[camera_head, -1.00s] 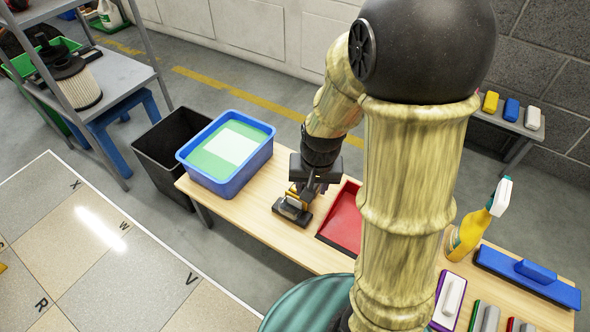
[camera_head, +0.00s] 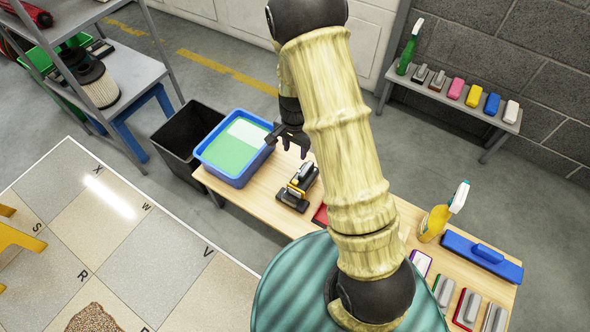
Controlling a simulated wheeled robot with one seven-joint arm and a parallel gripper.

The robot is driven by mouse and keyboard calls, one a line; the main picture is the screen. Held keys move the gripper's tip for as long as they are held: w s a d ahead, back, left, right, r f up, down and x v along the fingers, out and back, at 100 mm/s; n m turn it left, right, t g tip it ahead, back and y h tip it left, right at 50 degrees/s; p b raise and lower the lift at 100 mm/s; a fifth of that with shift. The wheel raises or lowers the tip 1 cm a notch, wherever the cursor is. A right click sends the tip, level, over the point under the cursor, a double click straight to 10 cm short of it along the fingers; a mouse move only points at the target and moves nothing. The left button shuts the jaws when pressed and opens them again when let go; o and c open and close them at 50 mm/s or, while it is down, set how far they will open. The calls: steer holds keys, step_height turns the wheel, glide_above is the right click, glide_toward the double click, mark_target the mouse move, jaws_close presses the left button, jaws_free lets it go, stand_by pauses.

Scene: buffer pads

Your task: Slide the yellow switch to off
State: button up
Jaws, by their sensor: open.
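A small dark device with a yellow part, which looks like the yellow switch (camera_head: 299,184), sits on the wooden table (camera_head: 262,203) to the right of the blue tub. Its slider position is too small to tell. My gripper (camera_head: 288,146) is open and empty. It is above the table, just behind the switch in the picture and by the tub's right rim, apart from the switch.
A blue tub (camera_head: 200,158) with green contents stands at the table's left end. A black bin (camera_head: 173,152) stands beyond it. A red tray (camera_head: 320,215), partly hidden by my arm, lies right of the switch. A yellow spray bottle (camera_head: 436,222) and blue pad (camera_head: 482,257) are farther right.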

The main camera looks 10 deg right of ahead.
mark_target(295, 181)
stand_by(0.3)
step_height(295, 181, down, 18)
steer(key=b, duration=0.6)
steer(key=shift+r, duration=0.25)
jaws_close()
